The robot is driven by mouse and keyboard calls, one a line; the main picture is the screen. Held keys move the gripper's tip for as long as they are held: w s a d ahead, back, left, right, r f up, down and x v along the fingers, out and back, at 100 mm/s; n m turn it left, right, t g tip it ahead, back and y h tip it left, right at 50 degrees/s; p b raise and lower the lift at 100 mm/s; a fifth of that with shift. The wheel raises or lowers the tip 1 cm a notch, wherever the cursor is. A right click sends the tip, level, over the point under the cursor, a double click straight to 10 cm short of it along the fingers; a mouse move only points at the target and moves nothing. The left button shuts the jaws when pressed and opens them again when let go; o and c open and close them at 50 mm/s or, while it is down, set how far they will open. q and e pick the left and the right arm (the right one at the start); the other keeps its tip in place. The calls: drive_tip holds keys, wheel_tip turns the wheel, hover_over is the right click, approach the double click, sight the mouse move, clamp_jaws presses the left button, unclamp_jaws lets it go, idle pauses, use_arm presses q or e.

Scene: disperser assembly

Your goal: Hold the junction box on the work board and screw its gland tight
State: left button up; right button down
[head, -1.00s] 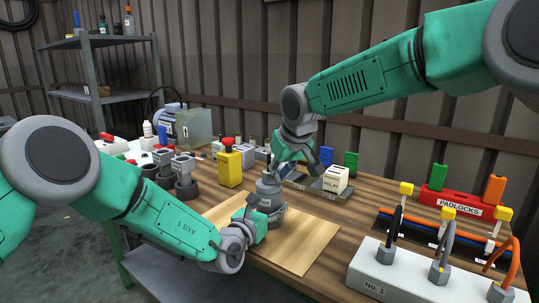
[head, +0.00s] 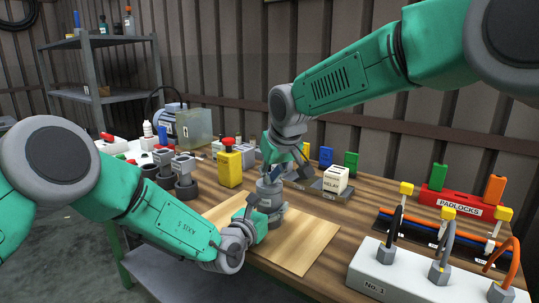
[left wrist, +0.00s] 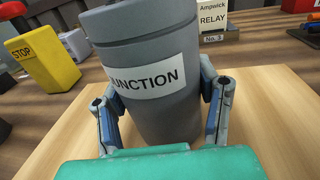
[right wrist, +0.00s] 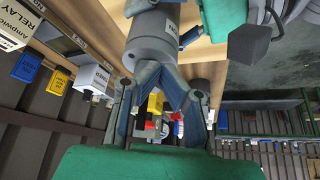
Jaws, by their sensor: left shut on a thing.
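The junction box (head: 270,188) is a grey cylinder standing upright on the pale wooden work board (head: 305,245). Its "JUNCTION" label faces the left wrist camera (left wrist: 150,110). My left gripper (head: 265,208) is shut around the box's sides, with one finger on each side in the left wrist view (left wrist: 160,88). My right gripper (head: 288,172) is at the top of the box, reaching down from above. In the right wrist view its fingertips (right wrist: 162,72) come close together against the box's top end (right wrist: 152,42).
A yellow stop-button box (head: 230,168) and grey fittings (head: 185,180) stand left of the board. A relay block (head: 336,180) is behind it. A white No. 1 stand (head: 405,275) and red padlock rack (head: 450,203) are at right. The board's front right is clear.

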drive_tip(key=shift+s, duration=0.1)
idle(0.5)
drive_tip(key=shift+s, duration=0.3)
wheel_tip(320, 180, up, 6)
idle(0.3)
drive_tip(key=shift+w+d+f, duration=0.25)
drive_tip(key=shift+d+f, duration=0.1)
drive_tip(key=shift+f, duration=0.65)
drive_tip(key=shift+w+d+f, duration=0.2)
drive_tip(key=shift+d+f, duration=0.2)
drive_tip(key=shift+f, duration=0.65)
drive_tip(key=shift+w+d+f, duration=0.25)
drive_tip(key=shift+d+f, duration=0.1)
drive_tip(key=shift+f, duration=0.65)
drive_tip(key=shift+w+a, duration=0.2)
drive_tip(key=shift+w, duration=0.05)
